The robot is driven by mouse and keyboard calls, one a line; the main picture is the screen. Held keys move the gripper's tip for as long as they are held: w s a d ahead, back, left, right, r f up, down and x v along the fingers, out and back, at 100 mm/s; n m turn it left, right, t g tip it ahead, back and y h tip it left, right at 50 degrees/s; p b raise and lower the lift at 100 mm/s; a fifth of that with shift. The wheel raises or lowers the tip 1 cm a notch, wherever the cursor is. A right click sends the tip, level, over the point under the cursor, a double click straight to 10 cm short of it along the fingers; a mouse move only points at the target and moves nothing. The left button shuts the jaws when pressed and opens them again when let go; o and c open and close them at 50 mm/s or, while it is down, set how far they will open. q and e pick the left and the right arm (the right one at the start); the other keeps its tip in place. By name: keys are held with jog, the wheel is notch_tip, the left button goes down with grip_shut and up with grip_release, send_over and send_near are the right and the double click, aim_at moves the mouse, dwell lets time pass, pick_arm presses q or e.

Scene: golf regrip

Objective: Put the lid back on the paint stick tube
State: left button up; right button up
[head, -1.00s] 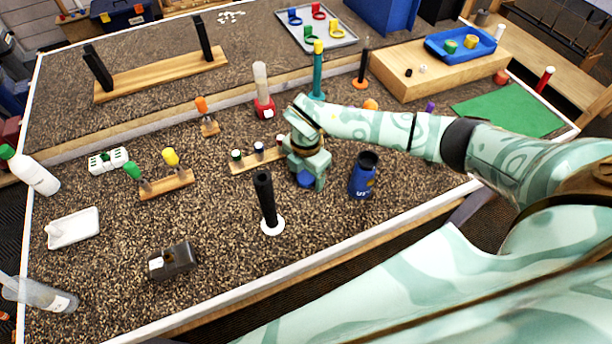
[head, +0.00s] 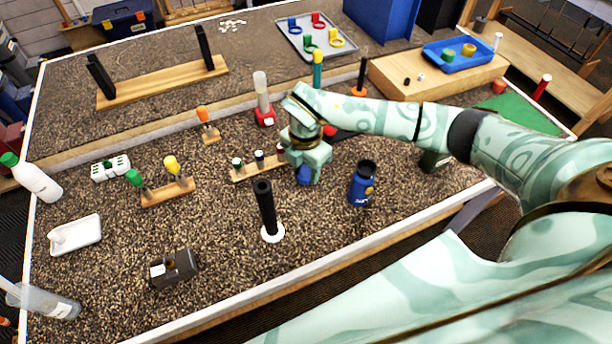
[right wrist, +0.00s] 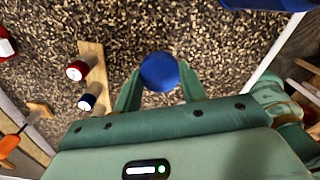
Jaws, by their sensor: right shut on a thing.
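A blue tube (head: 361,188) with a dark open top and a white marking stands upright on the speckled table. Part of it shows at the top right edge of the right wrist view (right wrist: 265,4). My right gripper (head: 305,176) is to the left of the tube, apart from it. It is shut on a round blue lid (right wrist: 159,72), held between the two fingertips. The lid also shows below the gripper in the head view (head: 304,175). My left gripper is not in view.
A wooden rack (head: 240,176) with several small capped sticks stands just left of my right gripper. A black post (head: 266,205) on a white base stands in front, left of the tube. A red-based clear tube (head: 263,100) stands behind. The table's front edge is near the tube.

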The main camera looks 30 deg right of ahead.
aim_at(306, 172)
notch_tip(306, 172, up, 5)
jog(key=shift+f, duration=0.1)
dwell(0.4)
jog(key=shift+a+r+n, duration=0.15)
jog(key=shift+r+n, duration=0.35)
jog(key=shift+n, duration=0.7)
jog(key=s+r+m, duration=0.4)
jog(key=r+m, duration=0.1)
jog(key=m, duration=0.7)
jog(key=s+a+r+m+b, duration=0.1)
jog(key=s+r+m, duration=0.4)
jog(key=m, duration=0.7)
jog(key=shift+s, duration=0.15)
